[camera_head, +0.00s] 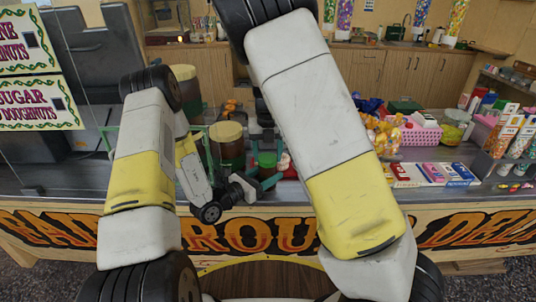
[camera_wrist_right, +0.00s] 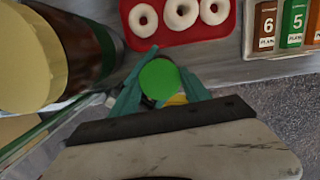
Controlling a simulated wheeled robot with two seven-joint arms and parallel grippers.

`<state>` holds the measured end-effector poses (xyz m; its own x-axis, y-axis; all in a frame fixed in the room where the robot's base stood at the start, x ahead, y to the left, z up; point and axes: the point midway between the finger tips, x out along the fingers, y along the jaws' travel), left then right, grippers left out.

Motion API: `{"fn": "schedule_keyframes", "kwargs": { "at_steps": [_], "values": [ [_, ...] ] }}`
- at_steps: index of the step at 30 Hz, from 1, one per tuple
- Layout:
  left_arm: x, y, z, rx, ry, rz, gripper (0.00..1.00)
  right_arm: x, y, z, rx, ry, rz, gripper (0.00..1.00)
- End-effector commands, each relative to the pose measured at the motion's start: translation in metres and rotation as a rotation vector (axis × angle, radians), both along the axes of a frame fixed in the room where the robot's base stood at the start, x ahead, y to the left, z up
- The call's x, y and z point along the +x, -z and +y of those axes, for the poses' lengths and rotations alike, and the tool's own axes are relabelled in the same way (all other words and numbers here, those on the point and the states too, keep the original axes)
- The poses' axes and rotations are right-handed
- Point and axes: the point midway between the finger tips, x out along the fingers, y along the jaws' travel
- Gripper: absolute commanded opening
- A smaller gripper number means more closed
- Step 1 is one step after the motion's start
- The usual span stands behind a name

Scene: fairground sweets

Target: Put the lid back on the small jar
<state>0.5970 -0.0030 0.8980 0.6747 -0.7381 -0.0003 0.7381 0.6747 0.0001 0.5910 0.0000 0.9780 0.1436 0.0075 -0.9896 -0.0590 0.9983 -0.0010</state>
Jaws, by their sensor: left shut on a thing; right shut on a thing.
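The small jar (camera_head: 267,172) stands on the counter beside a larger jar with a cream lid, partly hidden by my grippers. Its green lid (camera_wrist_right: 160,78) shows as a round disc between the teal fingers of my right gripper (camera_wrist_right: 158,88). The right gripper comes down from above and is shut on the lid. In the head view the lid (camera_head: 267,158) appears directly over the small jar; I cannot tell whether it is seated or slightly raised. My left gripper (camera_head: 268,182) reaches in low from the left, shut on the small jar's body.
The large cream-lidded jar (camera_head: 227,145) is close on the left; it also shows in the wrist view (camera_wrist_right: 88,50). A red tray (camera_wrist_right: 200,38) of doughnuts lies just beyond the lid. Boxes (camera_head: 430,174) and a pink basket (camera_head: 423,134) stand to the right.

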Motion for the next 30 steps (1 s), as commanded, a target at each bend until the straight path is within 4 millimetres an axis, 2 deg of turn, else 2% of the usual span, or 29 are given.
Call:
{"fn": "schedule_keyframes", "kwargs": {
  "at_steps": [1, 3, 7, 20, 21, 24, 30],
  "values": [
    [0.000, 0.000, 0.000, 0.000, 0.000, 0.000, 0.00, -0.005, 0.008, -0.002, -0.020, 0.073, 0.020, 0.18],
    [0.000, 0.000, 0.000, 0.000, 0.000, 0.000, 0.00, -0.006, 0.011, -0.005, -0.024, 0.159, 0.029, 0.19],
    [0.000, 0.000, 0.001, -0.001, -0.002, -0.001, 0.00, -0.005, 0.008, -0.005, -0.020, 0.260, 0.019, 0.18],
    [0.000, 0.002, 0.002, 0.003, -0.005, 0.006, 0.00, 0.000, -0.002, 0.000, -0.002, 0.305, -0.007, 0.18],
    [0.000, 0.002, 0.002, 0.004, -0.005, 0.006, 0.00, 0.000, -0.002, 0.000, -0.001, 0.305, -0.007, 0.59],
    [0.000, 0.002, 0.002, 0.004, -0.004, 0.006, 0.00, 0.000, -0.002, 0.000, -0.001, 0.304, -0.007, 0.77],
    [0.000, 0.002, 0.001, 0.004, -0.002, 0.005, 0.00, 0.000, -0.002, 0.001, -0.001, 0.303, -0.006, 0.77]
  ]
}}
